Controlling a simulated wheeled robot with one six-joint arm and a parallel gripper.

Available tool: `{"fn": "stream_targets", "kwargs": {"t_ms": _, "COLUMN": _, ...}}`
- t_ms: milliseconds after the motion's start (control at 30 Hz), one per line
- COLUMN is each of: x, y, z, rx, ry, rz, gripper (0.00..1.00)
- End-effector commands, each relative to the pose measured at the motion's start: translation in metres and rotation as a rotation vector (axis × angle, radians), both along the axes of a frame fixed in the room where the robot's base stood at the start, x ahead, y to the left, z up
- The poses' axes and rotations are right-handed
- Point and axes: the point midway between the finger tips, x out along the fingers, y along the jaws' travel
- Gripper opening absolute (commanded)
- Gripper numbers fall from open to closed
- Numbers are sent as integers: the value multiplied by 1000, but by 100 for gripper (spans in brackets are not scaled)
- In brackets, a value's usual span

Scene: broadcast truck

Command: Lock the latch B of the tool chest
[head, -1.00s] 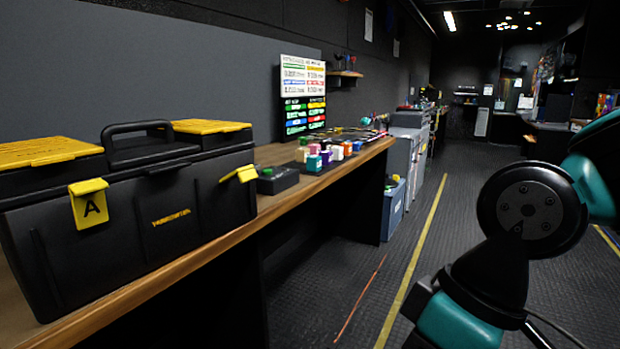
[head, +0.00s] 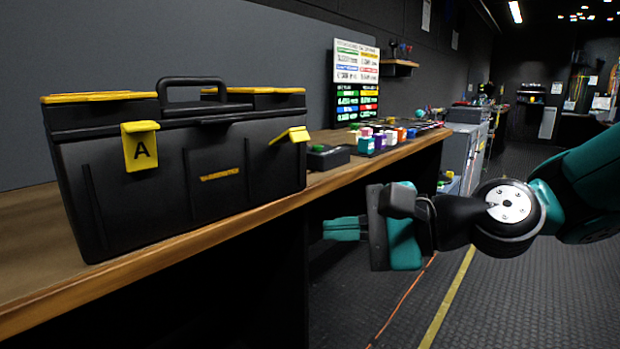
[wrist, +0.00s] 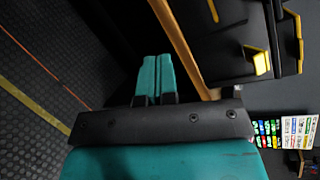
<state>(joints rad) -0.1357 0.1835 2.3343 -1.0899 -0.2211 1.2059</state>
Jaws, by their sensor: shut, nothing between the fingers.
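The black tool chest (head: 150,190) with yellow lid panels stands on the wooden bench at the left. It also shows at the upper right of the wrist view (wrist: 225,30). Latch A (head: 140,146), yellow and lettered, hangs down against its front. A second yellow latch (head: 290,135), at the right of the front, sticks outward at a slant; its letter is not readable. It also shows in the wrist view (wrist: 261,62). My gripper (head: 326,228) is shut and empty, below and to the right of the chest, in front of the bench edge, apart from the latch.
The wooden bench (head: 225,225) runs back along the wall. A black box with a green button (head: 326,155) sits right of the chest, with several coloured blocks (head: 375,139) beyond. The aisle floor (head: 500,270) at the right is clear.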

Motion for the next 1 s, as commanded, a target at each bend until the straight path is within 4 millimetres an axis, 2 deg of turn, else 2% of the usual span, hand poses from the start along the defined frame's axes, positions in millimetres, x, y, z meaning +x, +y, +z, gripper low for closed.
{"fn": "stream_targets", "kwargs": {"t_ms": 33, "x": 24, "y": -1, "z": -12, "rx": 167, "ry": 136, "rz": -88, "gripper": 0}}
{"fn": "stream_targets", "kwargs": {"t_ms": 100, "x": 52, "y": -7, "z": -9, "rx": 397, "ry": 313, "rz": -183, "gripper": 0}}
{"fn": "stream_targets", "kwargs": {"t_ms": 200, "x": 83, "y": -21, "z": -7, "rx": 668, "ry": 519, "rz": -269, "gripper": 0}}
{"fn": "stream_targets", "kwargs": {"t_ms": 300, "x": 102, "y": -34, "z": -8, "rx": 848, "ry": 655, "rz": -311, "gripper": 0}}
{"fn": "stream_targets", "kwargs": {"t_ms": 433, "x": 113, "y": -43, "z": -7, "rx": 952, "ry": 730, "rz": -330, "gripper": 0}}
{"fn": "stream_targets", "kwargs": {"t_ms": 700, "x": 113, "y": -43, "z": -5, "rx": 960, "ry": 737, "rz": -332, "gripper": 0}}
{"fn": "stream_targets", "kwargs": {"t_ms": 1000, "x": 124, "y": -31, "z": 5, "rx": 956, "ry": 739, "rz": -331, "gripper": 0}}
